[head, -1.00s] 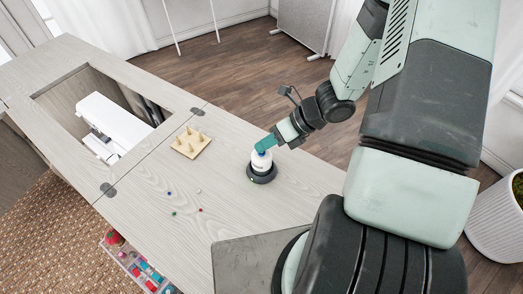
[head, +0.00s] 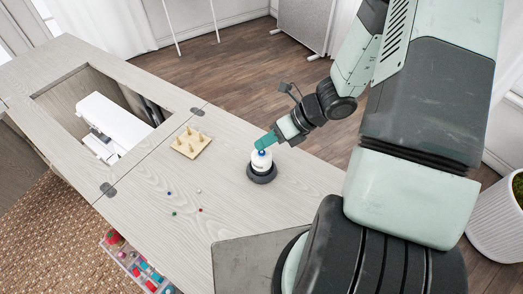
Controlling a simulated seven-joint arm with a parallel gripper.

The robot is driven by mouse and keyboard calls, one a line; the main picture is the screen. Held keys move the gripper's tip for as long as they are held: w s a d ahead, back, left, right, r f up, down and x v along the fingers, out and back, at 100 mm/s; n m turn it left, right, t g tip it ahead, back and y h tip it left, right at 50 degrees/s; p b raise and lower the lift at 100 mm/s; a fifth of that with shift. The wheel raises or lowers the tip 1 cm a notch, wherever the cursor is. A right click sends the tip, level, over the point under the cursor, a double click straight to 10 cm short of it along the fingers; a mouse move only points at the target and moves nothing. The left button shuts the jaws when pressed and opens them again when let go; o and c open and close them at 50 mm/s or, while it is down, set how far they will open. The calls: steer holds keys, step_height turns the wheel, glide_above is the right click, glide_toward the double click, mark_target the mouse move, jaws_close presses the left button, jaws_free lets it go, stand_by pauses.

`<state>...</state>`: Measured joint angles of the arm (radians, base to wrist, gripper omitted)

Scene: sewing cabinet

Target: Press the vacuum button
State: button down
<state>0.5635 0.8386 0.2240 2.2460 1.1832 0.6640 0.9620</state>
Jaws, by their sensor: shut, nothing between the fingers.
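The vacuum (head: 261,163) is a small white round body on a wide dark base, upright on the cabinet top. A small blue button (head: 261,152) shows on its top. My gripper (head: 261,147), with teal fingers, is shut and empty. Its tips are right above the button, very close to it. I cannot tell for sure whether they touch it.
A wooden peg board (head: 191,143) stands left of the vacuum. Several small coloured beads (head: 174,213) lie on the cabinet top (head: 225,210). A white sewing machine (head: 112,122) sits in the opening at the left. The wood around the vacuum is clear.

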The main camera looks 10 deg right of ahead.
step_height(320, 180, up, 6)
stand_by(0.6)
steer(key=shift+r, duration=0.15)
step_height(320, 180, up, 9)
glide_above(265, 153)
steer(key=shift+w, duration=0.25)
stand_by(0.3)
steer(key=shift+d, duration=0.1)
steer(key=s+d+r+n+t+h, duration=0.2)
steer(key=s+r+n+t+h, duration=0.1)
steer(key=r+n, duration=0.75)
steer(key=s+d+r+n+t+h, duration=0.1)
steer(key=s+r+n+t+h, duration=0.25)
steer(key=r+n, duration=0.75)
steer(key=s+a+f+n+g+h, duration=0.1)
steer(key=s+f+n+g+h, duration=0.1)
steer(key=s+n, duration=0.6)
steer(key=shift+s+a+f, duration=0.3)
steer(key=shift+s+f, duration=0.15)
steer(key=shift+f, duration=0.25)
